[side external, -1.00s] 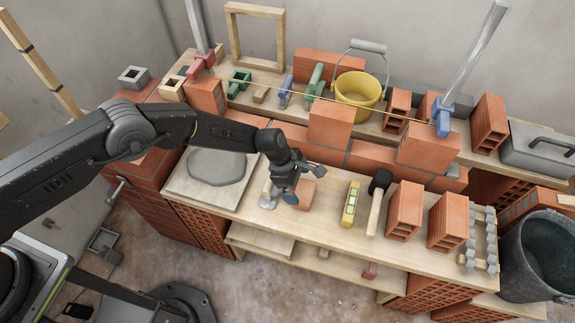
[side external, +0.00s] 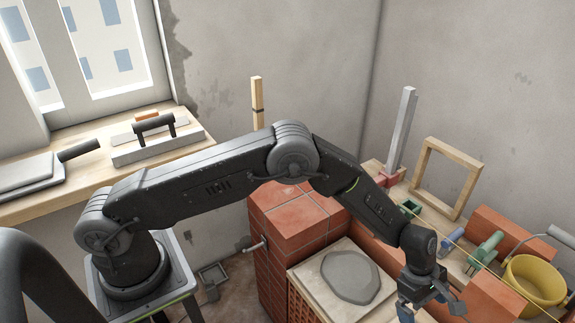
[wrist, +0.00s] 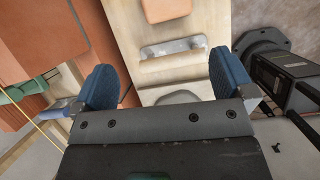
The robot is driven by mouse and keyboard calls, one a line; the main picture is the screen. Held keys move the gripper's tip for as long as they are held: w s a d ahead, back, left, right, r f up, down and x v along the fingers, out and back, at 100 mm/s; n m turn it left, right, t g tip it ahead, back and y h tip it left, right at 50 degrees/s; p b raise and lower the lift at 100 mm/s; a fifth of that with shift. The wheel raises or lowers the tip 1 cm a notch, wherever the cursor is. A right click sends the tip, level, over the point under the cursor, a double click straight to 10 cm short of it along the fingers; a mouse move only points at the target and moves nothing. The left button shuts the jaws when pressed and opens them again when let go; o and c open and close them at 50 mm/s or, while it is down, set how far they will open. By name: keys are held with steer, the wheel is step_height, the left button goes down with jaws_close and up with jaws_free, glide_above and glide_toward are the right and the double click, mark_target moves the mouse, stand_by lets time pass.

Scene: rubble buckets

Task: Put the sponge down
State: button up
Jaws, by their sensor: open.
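The sponge appears as a salmon-orange block (wrist: 166,9) at the top edge of the wrist view, partly cut off. It lies on the pale wooden worktop (wrist: 135,20), apart from my fingers. My gripper (wrist: 165,80) is open, with its two blue fingertips wide apart and nothing between them. In the side view my gripper (side external: 428,302) hangs at the lower right, over the worktop to the right of the mortar board. The sponge is not visible in that view.
A board (side external: 308,278) with a grey mortar patch (side external: 350,276) is left of my gripper. A yellow bucket (side external: 535,280) and bricks stand at right.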

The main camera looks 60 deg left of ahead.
steer(key=s+a+r+m+t, duration=0.1)
steer(key=s+a+r+m, duration=0.15)
steer(key=a+r, duration=0.45)
steer(key=s+a+r+m+t+y, duration=0.1)
steer(key=a+r+m, duration=0.2)
steer(key=r, duration=0.8)
steer(key=s+a+r+m+t, duration=0.1)
steer(key=s+a+r+m, duration=0.2)
steer(key=r, duration=0.6)
steer(key=s+a+r+m+t+y, duration=0.1)
steer(key=s+a+r+m, duration=0.3)
steer(key=s+a+r, duration=0.45)
steer(key=s+a+f+m+y, duration=0.1)
steer(key=s+a+m, duration=0.1)
steer(key=s+a, duration=0.2)
steer(key=s+a+f+m+t+y, duration=0.1)
steer(key=s+a+m, duration=0.1)
steer(key=s, duration=0.7)
steer(key=shift+a+f, duration=0.3)
steer(key=shift+a, duration=0.55)
steer(key=shift+m, duration=0.25)
